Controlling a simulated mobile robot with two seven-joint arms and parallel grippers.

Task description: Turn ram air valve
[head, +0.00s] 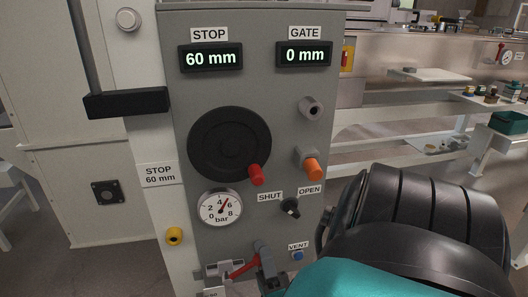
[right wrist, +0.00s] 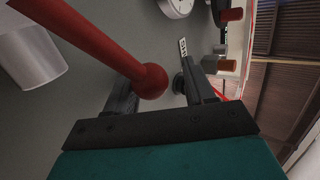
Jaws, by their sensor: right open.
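A grey control panel (head: 235,100) fills the middle of the head view. A red lever (head: 243,268) is low on it, its right end hidden by my right gripper (head: 264,256). In the right wrist view the red lever (right wrist: 95,40) ends in a round ball (right wrist: 151,81) between the open fingers of my right gripper (right wrist: 160,92), nearer the left finger. I cannot tell whether they touch. A black SHUT/OPEN knob (head: 290,208) is above the gripper, with no label naming the ram air valve. My left gripper is out of view.
A black handwheel (head: 229,144) with a red handle, a pressure gauge (head: 220,207), an orange-tipped knob (head: 313,166) and a blue VENT button (head: 297,256) crowd the panel. A dark bar (head: 126,103) juts out at left. Shelves (head: 430,110) stand at right.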

